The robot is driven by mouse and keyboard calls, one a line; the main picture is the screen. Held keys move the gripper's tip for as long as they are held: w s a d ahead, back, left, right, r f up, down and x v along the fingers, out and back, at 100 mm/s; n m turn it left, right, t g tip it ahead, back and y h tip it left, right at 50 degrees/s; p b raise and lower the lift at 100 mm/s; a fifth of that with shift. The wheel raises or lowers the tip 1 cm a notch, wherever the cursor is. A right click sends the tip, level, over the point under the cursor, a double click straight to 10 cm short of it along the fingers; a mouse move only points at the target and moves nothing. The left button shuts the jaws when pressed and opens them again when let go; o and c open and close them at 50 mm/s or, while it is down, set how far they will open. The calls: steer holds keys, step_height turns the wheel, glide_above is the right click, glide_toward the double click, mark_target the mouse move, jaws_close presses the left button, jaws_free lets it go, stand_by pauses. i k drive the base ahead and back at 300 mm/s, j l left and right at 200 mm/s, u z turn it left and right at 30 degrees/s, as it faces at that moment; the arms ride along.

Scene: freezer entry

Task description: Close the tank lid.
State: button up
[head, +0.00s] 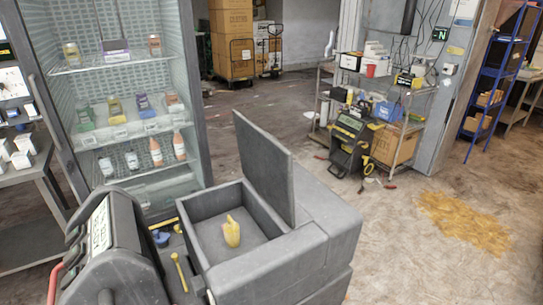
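A grey box-shaped tank (278,262) stands at the bottom centre of the head view. Its flat grey lid (265,168) is open, standing up steeply along the right side of the opening. The open compartment shows a grey floor with a small yellow object (231,232) on it, shaped somewhat like a glove. The lid's hinge is not clearly visible. My gripper is not in view.
A dark rounded machine (112,250) stands left of the tank, with a yellow tool (180,272) between them. A glass-fronted cabinet (203,130) with bottles stands behind. A cluttered cart (385,110) is further right. Floor right of the tank is clear, with a yellow spill (465,222).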

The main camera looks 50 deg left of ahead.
mark_target(267, 164)
steer(key=i+u, duration=0.3)
steer(key=u, duration=0.15)
steer(key=i+l+u, duration=0.2)
steer(key=u, duration=0.25)
steer(key=i+l+u, duration=0.25)
steer(key=u, duration=0.2)
steer(key=i+l+u, duration=0.5)
steer(key=l+u, duration=0.35)
steer(key=i+l+u, duration=0.2)
steer(key=u, duration=0.2)
steer(key=i+l+u, duration=0.1)
steer(key=l+u, duration=0.3)
steer(key=i+l+u, duration=0.1)
steer(key=l+u, duration=0.7)
